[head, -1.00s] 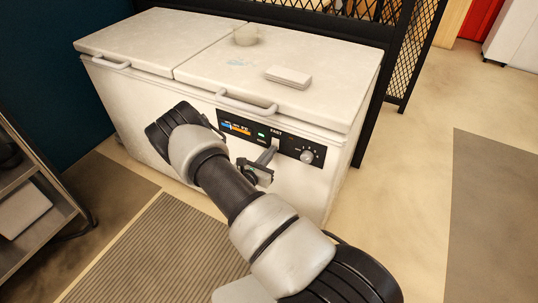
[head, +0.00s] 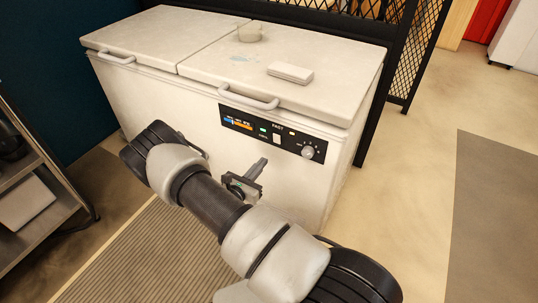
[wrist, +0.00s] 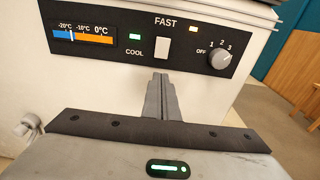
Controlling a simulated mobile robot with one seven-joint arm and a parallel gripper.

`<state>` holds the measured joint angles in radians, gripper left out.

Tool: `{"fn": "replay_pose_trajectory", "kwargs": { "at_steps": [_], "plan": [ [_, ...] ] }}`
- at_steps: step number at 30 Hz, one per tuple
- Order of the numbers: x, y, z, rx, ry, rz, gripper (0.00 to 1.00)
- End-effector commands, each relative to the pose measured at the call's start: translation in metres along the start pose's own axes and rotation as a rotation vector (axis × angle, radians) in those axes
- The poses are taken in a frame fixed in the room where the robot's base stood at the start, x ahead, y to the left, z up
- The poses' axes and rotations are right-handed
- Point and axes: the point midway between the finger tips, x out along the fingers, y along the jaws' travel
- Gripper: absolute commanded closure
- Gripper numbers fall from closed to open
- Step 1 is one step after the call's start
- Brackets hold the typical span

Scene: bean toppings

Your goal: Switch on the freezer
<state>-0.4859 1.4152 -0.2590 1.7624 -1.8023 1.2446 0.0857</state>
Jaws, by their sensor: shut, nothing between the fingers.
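The white chest freezer (head: 190,105) stands against the dark wall with both lids shut. Its black control panel (head: 272,134) is on the front and also fills the top of the wrist view (wrist: 115,38). I cannot tell the knob's exact setting. My gripper (head: 263,163) is shut and empty, just below and apart from the panel; its fingers (wrist: 160,78) point at the rocker.
A small bowl (head: 249,33) and a pale flat block (head: 290,72) sit on the freezer lid. A metal shelf unit (head: 50,165) stands at the left. A black mesh partition (head: 412,55) is behind the freezer. The floor to the right is open.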

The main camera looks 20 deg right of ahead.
Motion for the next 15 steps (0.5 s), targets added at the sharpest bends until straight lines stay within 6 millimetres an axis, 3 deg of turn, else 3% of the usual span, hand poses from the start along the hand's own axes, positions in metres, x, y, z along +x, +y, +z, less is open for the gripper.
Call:
{"fn": "replay_pose_trajectory", "kwargs": {
  "at_steps": [6,15],
  "plan": [
    [-0.04,0.001,-0.008,-0.001,0.001,0.003,1.0],
    [-0.056,0.0,-0.012,0.0,0.0,0.0,1.0]
  ]
}}
